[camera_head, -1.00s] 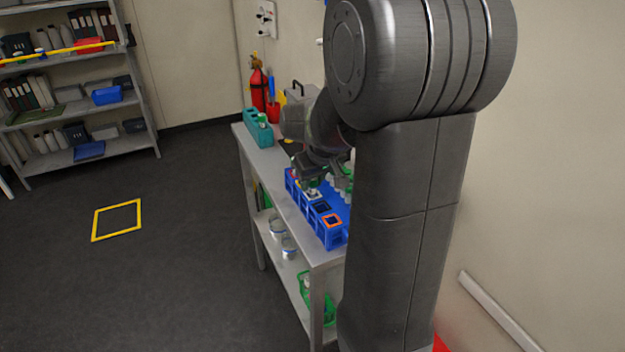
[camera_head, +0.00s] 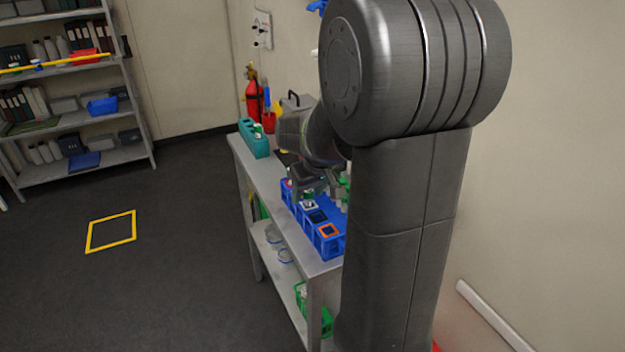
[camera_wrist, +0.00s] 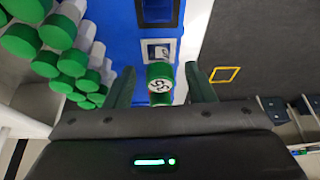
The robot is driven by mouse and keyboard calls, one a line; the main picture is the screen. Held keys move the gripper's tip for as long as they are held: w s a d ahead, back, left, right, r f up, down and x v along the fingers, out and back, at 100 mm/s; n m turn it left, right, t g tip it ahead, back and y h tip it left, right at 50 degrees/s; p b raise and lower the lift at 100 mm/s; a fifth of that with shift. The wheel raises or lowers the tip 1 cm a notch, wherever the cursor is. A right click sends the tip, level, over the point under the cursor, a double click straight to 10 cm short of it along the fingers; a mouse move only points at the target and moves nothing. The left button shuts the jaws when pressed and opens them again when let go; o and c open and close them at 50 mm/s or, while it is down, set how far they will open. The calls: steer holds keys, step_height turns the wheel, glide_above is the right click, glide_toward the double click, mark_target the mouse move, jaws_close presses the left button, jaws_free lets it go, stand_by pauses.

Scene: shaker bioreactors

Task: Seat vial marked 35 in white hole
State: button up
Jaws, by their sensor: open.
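The vial marked 35 shows as a green cap with a white label (camera_wrist: 159,86) in the wrist view. It is between the two fingers of my gripper (camera_wrist: 161,88), with gaps on both sides, so my gripper is open around it. The white-framed hole (camera_wrist: 160,52) lies just beyond the cap and looks empty. In the head view the white hole (camera_head: 309,204) is in the blue rack (camera_head: 330,248), with my gripper (camera_head: 308,190) just behind it. The vial's body is hidden under its cap; I cannot tell how deep it sits.
An orange-framed hole (camera_head: 328,230) is at the rack's near end. Several green-capped vials (camera_wrist: 62,45) stand to the left in the wrist view. A teal holder (camera_head: 254,140) is at the bench's far end. Open floor lies left of the bench.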

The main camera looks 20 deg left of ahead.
steer(key=v, duration=1.3)
steer(key=shift+r, duration=0.2)
steer(key=shift+d+f, duration=0.1)
steer(key=x, duration=1.3)
steer(key=shift+f, duration=0.3)
steer(key=shift+r, duration=0.2)
